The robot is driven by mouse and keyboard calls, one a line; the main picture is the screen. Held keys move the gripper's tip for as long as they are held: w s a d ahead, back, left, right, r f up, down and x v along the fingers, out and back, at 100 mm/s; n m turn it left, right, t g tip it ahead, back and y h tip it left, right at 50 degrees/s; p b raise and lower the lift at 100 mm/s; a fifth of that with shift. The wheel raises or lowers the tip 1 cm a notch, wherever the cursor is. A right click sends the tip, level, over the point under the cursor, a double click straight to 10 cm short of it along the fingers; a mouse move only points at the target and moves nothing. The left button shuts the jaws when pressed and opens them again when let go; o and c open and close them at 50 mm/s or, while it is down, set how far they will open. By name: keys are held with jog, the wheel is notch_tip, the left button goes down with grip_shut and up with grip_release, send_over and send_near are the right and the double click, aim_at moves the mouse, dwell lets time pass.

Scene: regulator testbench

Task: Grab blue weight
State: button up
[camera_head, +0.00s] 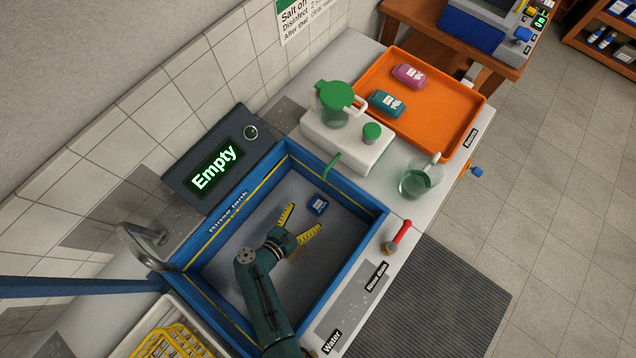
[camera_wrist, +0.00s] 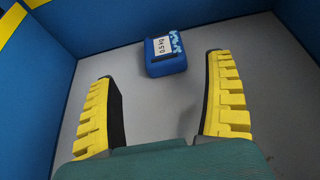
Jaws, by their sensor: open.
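The blue weight (camera_head: 318,204) lies on the grey floor of the blue-walled rinse tank (camera_head: 345,197), near its far corner. In the wrist view the blue weight (camera_wrist: 166,53) shows a white label and lies ahead of the fingers, about midway between them. My gripper (camera_head: 302,222) is inside the tank with its yellow ribbed fingers spread. In the wrist view my gripper (camera_wrist: 160,95) is open with nothing between the fingers. The weight is apart from both fingertips.
The tank's blue walls (camera_wrist: 305,22) rise close behind the weight. A display (camera_head: 217,168) reads "Empty". A green spout (camera_head: 332,164) hangs over the tank's edge. A red-handled valve (camera_head: 398,237) stands at right.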

aim_at(315, 207)
jog(key=b+x, duration=0.1)
jog(key=x, duration=0.1)
jog(key=b+x, duration=0.1)
jog(key=x, duration=0.2)
jog(key=shift+w+d+r, duration=0.1)
jog(key=shift+d, duration=0.35)
jog(key=c, duration=1.4)
jog(key=shift+o, duration=0.2)
jog(key=shift+a+r, duration=0.1)
